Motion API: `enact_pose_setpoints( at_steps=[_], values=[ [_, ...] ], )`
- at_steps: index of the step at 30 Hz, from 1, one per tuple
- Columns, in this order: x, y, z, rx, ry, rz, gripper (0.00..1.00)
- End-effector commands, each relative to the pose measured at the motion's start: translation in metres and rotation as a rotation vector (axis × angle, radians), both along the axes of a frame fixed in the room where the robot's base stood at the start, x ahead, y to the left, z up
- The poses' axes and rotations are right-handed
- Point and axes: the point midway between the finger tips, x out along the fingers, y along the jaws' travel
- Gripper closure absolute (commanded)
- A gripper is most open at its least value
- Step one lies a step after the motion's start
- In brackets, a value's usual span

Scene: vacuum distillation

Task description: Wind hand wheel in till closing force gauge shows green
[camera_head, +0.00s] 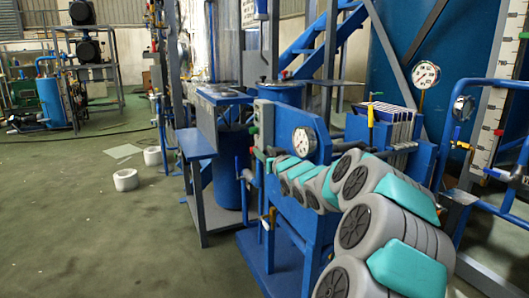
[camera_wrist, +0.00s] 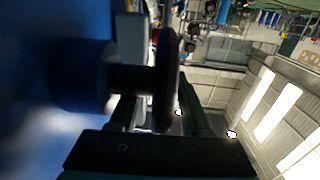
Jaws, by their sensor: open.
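In the wrist view a dark hand wheel (camera_wrist: 167,80) shows almost edge-on, on a dark shaft out of a blue cylinder (camera_wrist: 82,75). My gripper (camera_wrist: 160,108) is open, with one finger on each side of the wheel's lower rim in the picture. I cannot tell whether either finger touches it. In the head view my arm reaches toward the blue press frame, and the wheel cannot be made out there. A round white gauge (camera_head: 304,141) sits on the blue end plate. A second gauge (camera_head: 427,74) stands on a post behind. Their readings and any green band are too small to tell.
Pale upright plates (camera_head: 394,112) stand in the press behind my arm. A blue bench (camera_head: 196,143) and blue pipework with another gauge (camera_head: 462,108) flank it. White rings (camera_head: 126,180) lie on the green floor, which is mostly clear at the left.

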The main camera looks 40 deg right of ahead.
Motion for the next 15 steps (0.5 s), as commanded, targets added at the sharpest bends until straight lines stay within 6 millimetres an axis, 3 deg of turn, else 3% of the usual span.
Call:
enact_pose_setpoints(
  at_steps=[6, 15],
  values=[
    [0.0001, -0.0001, -0.0002, 0.000, 0.000, 0.000, 0.54],
    [0.0000, -0.0002, -0.0003, 0.000, 0.001, 0.000, 0.87]
  ],
)
